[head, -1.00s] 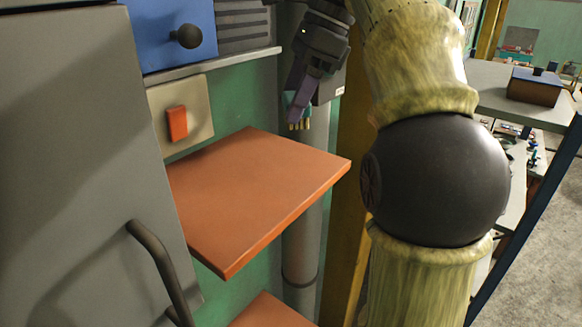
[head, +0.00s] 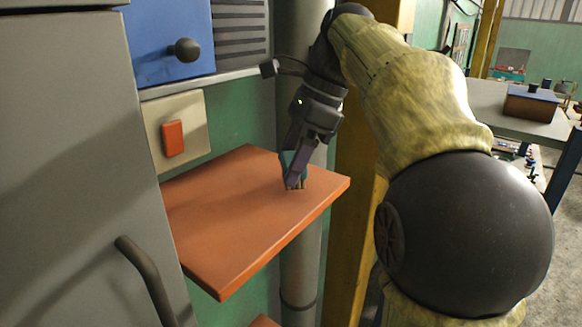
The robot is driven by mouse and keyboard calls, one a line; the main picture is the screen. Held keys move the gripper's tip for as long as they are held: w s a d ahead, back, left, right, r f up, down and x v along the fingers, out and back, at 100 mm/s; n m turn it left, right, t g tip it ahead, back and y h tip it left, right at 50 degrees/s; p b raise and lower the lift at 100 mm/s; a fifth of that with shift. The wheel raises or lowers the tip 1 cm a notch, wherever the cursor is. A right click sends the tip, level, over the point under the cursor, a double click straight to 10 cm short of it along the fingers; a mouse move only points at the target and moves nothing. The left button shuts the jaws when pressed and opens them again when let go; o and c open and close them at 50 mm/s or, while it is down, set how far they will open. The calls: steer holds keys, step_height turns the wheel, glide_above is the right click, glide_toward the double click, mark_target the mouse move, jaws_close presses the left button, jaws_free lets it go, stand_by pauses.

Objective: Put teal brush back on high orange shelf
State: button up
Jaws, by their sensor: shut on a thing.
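The high orange shelf (head: 235,225) is a flat board sticking out from the green wall, empty apart from what is at my gripper. My gripper (head: 290,183) points down over the right far part of the shelf, shut on the teal brush (head: 283,162).
A grey cabinet (head: 70,150) with a dark handle stands close at left. A blue box (head: 165,40) and a switch plate (head: 190,110) are on the wall above the shelf. A grey pipe and a yellow post (head: 352,200) rise behind its right end.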

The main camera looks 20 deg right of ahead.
steer(key=shift+f, duration=0.9)
steer(key=shift+w, duration=0.1)
steer(key=o, duration=0.9)
steer(key=shift+d, duration=0.1)
